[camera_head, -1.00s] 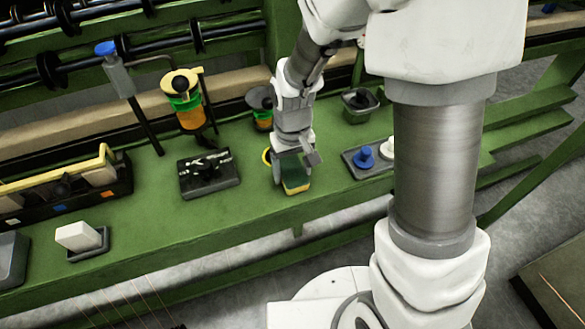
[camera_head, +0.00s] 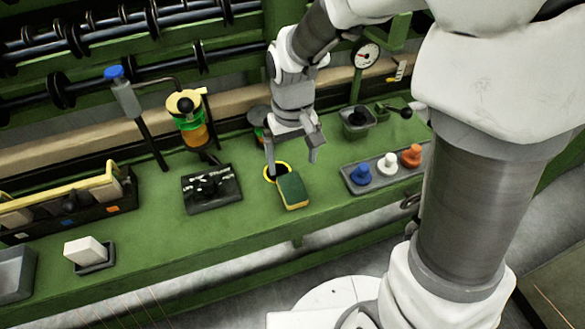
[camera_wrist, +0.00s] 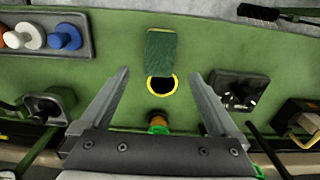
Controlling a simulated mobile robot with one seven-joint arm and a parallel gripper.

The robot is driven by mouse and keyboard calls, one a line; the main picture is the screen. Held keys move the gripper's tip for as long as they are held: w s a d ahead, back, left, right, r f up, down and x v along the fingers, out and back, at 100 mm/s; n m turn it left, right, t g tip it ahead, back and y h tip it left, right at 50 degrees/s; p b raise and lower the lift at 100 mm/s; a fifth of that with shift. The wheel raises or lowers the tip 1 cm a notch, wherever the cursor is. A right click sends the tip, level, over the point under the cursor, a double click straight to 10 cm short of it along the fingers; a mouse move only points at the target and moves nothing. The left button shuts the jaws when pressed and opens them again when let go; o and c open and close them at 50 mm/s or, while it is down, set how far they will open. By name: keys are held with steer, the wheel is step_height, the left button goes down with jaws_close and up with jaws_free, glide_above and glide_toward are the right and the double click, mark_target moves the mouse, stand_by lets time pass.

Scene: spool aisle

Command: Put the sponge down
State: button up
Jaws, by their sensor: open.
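The sponge (camera_head: 292,190), dark green on top with a yellow edge, lies on the green bench top (camera_head: 240,217), beside a yellow-ringed hole (camera_head: 276,172). In the wrist view the sponge (camera_wrist: 162,56) lies just beyond the fingertips, and the yellow-ringed hole (camera_wrist: 162,85) shows between the fingers. My gripper (camera_head: 291,163) is open and empty, above and behind the sponge, with its fingers spread apart. The wrist view also shows my gripper (camera_wrist: 158,76) with nothing between its fingers.
A grey tray with blue, white and orange knobs (camera_head: 388,164) is to the right. A black block (camera_head: 211,189) is to the left, near an orange-and-green oiler (camera_head: 190,120). A white block (camera_head: 85,250) stands far left. Bench around the sponge is clear.

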steer(key=s+d+r+m+t, duration=0.1)
steer(key=s+d+r+t, duration=0.1)
steer(key=s+d+r, duration=0.3)
steer(key=s+d+r+m+t, duration=0.2)
steer(key=s+d+r, duration=0.3)
steer(key=r, duration=0.6)
steer(key=shift+s+d+r+t, duration=0.35)
steer(key=shift+s+t, duration=0.45)
steer(key=shift+s, duration=0.35)
steer(key=shift+r, duration=0.1)
step_height(320, 180, up, 10)
steer(key=p, duration=1)
steer(key=shift+o, duration=0.3)
